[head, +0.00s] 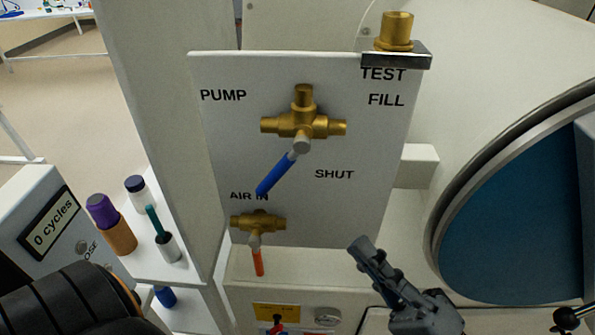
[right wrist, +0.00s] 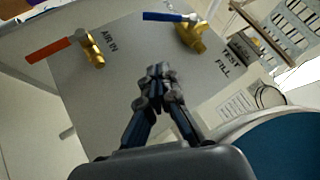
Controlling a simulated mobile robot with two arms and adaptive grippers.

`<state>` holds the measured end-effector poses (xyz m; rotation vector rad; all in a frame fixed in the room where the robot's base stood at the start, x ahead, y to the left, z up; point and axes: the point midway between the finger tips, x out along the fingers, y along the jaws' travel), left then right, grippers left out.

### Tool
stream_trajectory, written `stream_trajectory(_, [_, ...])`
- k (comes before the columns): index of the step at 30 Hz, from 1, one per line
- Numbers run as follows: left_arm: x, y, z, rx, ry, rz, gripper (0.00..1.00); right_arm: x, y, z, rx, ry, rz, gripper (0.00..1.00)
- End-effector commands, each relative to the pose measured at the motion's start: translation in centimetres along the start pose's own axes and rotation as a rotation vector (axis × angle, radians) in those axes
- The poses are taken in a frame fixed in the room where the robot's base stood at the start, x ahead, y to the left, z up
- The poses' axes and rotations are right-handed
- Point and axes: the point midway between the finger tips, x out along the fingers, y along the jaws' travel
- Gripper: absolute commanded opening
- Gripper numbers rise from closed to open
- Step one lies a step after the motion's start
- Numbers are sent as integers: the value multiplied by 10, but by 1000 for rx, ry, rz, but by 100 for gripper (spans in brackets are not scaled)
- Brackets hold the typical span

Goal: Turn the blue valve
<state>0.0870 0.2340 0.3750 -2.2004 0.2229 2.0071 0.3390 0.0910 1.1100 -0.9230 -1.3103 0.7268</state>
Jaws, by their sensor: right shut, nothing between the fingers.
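The blue valve handle (head: 276,174) hangs from a brass valve body (head: 303,125) on the white panel. It slants down and to the left, between the words AIR IN and SHUT. In the right wrist view the blue handle (right wrist: 170,16) shows at the top, on its brass body (right wrist: 192,38). My right gripper (head: 360,246) is shut and empty, below and to the right of the blue handle and apart from it. Its closed fingertips (right wrist: 157,72) show in the right wrist view over bare panel. I see no left gripper in either view.
A second brass valve (head: 258,223) with a red handle (head: 258,262) sits just below the blue one. The panel (head: 345,215) is clear right of the handle. A round dark blue window (head: 520,210) is at the right. Bottles (head: 115,225) stand on a shelf at the left.

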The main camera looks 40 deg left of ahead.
Motion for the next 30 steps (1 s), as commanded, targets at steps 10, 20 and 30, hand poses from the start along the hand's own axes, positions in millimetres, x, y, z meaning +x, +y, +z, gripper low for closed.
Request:
stream_trajectory(10, [-14, -2, -1, 0, 1, -2, 54, -18, -4, 2, 356, -24, 9, 0])
stream_trajectory(20, [-39, -2, -4, 0, 1, -2, 54, 36, -8, 4, 363, -25, 5, 0])
stream_trajectory(30, [-70, -3, -6, 0, 0, -2, 54, 96, -11, 18, 365, -23, 8, 0])
